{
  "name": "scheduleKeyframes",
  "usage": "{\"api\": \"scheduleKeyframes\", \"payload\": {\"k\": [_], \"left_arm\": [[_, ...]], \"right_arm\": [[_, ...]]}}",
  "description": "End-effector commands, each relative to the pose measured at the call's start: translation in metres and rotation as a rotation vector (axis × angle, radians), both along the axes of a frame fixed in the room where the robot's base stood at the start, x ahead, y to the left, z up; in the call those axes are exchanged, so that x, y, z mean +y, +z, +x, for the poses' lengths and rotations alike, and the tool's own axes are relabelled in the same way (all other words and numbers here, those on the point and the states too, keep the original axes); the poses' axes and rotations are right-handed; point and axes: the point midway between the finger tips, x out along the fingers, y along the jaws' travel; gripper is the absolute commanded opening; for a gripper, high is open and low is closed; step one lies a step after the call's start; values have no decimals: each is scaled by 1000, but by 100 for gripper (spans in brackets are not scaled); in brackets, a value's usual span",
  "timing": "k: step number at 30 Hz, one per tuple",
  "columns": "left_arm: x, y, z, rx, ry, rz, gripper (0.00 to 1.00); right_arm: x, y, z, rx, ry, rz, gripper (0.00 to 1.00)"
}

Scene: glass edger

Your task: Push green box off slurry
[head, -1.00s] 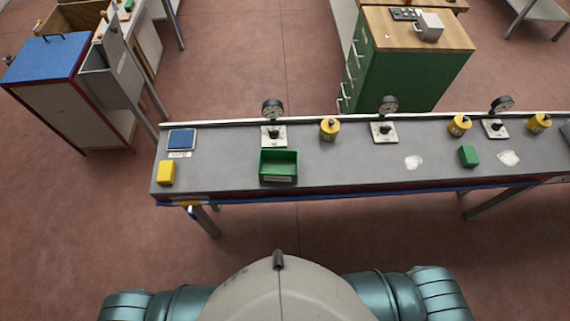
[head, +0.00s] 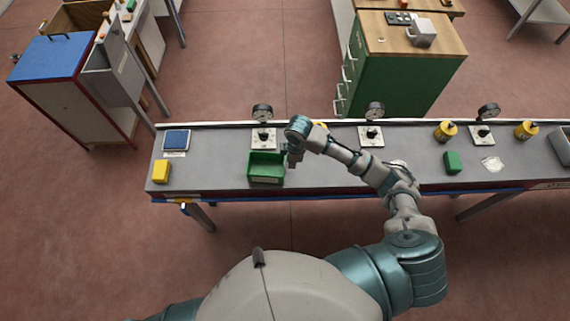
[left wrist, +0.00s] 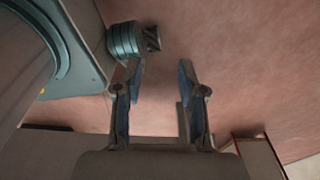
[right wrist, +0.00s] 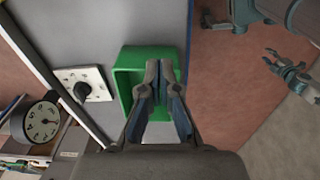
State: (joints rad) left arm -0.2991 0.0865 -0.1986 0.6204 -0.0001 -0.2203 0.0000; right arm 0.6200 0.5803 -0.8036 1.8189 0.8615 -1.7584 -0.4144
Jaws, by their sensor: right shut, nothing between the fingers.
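A green open-topped bin (head: 266,180) with a label on its front stands on the grey bench (head: 222,178). A small solid green block (head: 452,163) stands farther right, just left of a whitish patch (head: 492,164). My right gripper (head: 293,160) is shut and empty at the bin's right edge. In the right wrist view its closed fingertips (right wrist: 159,72) overlap the green bin (right wrist: 128,65); I cannot tell whether they touch it. My left gripper (left wrist: 157,80) is open and empty over the floor, outside the head view.
A yellow block (head: 161,171) and a blue-topped device (head: 176,140) are on the bench's left. Gauges, knob plates (head: 371,136) and yellow pots (head: 445,131) line its back. A grey tray (head: 561,145) stands at the right end. My right forearm crosses the bench middle.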

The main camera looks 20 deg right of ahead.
Motion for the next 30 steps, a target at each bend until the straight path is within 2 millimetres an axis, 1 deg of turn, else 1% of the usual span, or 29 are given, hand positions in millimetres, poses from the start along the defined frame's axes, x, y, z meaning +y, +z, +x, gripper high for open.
{"api": "scheduleKeyframes", "payload": {"k": [1,3,6,8,11,17,21,24,25,27,30], "left_arm": [[2,0,2,-3,0,2,40],[4,0,3,-4,1,4,40],[4,0,3,-5,1,4,40],[3,1,3,-5,1,3,40],[-2,2,3,-4,2,-2,40],[-15,5,0,-1,1,-19,40],[-14,7,0,0,-1,-17,40],[-10,9,-1,1,-1,-12,40],[-9,11,-1,0,-2,-10,40],[-6,14,-1,2,-1,-7,40],[-4,17,-1,1,0,-4,40]], "right_arm": [[-14,9,10,6,8,-26,0],[-24,16,17,20,20,-43,0],[-32,19,21,32,26,-53,0],[-33,17,21,34,27,-54,0],[-32,6,21,35,26,-54,0],[-30,-33,21,36,25,-56,0],[-29,-64,21,35,25,-56,0],[-26,-80,22,34,27,-56,0],[-19,-77,24,30,29,-52,0],[-10,-76,28,30,27,-53,0],[-1,-78,31,30,27,-54,0]]}}
